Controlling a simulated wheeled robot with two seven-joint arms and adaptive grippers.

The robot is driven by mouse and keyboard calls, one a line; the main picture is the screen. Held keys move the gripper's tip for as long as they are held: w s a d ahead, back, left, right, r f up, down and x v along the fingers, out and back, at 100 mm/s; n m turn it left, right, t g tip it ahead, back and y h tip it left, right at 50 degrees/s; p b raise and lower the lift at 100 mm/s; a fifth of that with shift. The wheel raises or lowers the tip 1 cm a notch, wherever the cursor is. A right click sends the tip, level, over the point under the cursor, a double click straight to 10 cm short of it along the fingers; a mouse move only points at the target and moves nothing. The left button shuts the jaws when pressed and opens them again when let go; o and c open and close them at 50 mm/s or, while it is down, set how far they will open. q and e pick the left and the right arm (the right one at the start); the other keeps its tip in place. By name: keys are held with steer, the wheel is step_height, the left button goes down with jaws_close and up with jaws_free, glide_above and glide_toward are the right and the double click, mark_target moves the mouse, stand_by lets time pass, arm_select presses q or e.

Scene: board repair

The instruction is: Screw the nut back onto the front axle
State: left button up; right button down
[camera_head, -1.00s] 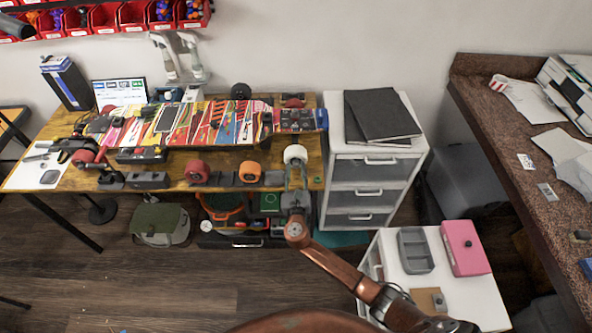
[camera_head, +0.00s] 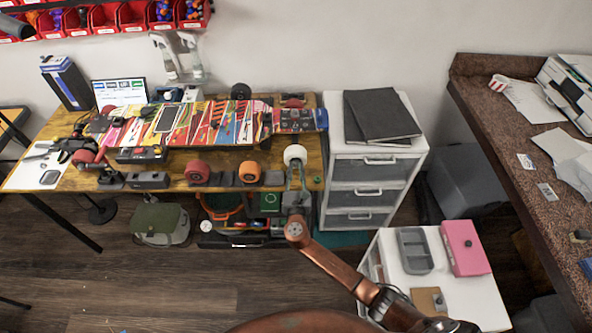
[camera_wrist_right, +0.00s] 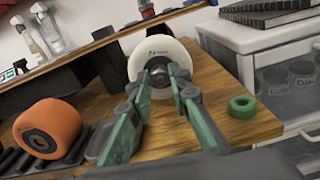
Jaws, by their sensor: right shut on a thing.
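The white wheel (camera_head: 295,154) sits on the front axle at the right end of the skateboard (camera_head: 290,121), above the wooden bench's front edge. It also shows in the right wrist view (camera_wrist_right: 160,48). My right gripper (camera_head: 295,167) reaches up to the outer face of this wheel. In the right wrist view its green-sided fingers (camera_wrist_right: 163,76) converge on a small dark nut at the wheel's centre. The fingers mostly hide the nut and the axle end, so I cannot tell how far the nut is on the thread. My left gripper is not in view.
An orange wheel (camera_head: 250,171) and a red wheel (camera_head: 197,172) stand to the left along the bench (camera_head: 310,183). A green ring (camera_wrist_right: 243,106) lies on the bench right of the fingers. A white drawer unit (camera_head: 340,200) stands close on the right.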

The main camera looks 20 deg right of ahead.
steer(key=shift+m, duration=1.5)
steer(key=m, duration=0.3)
steer(key=shift+m, duration=1.3)
steer(key=m, duration=0.5)
steer(key=c, duration=1.7)
jaws_free()
steer(key=shift+d, duration=0.1)
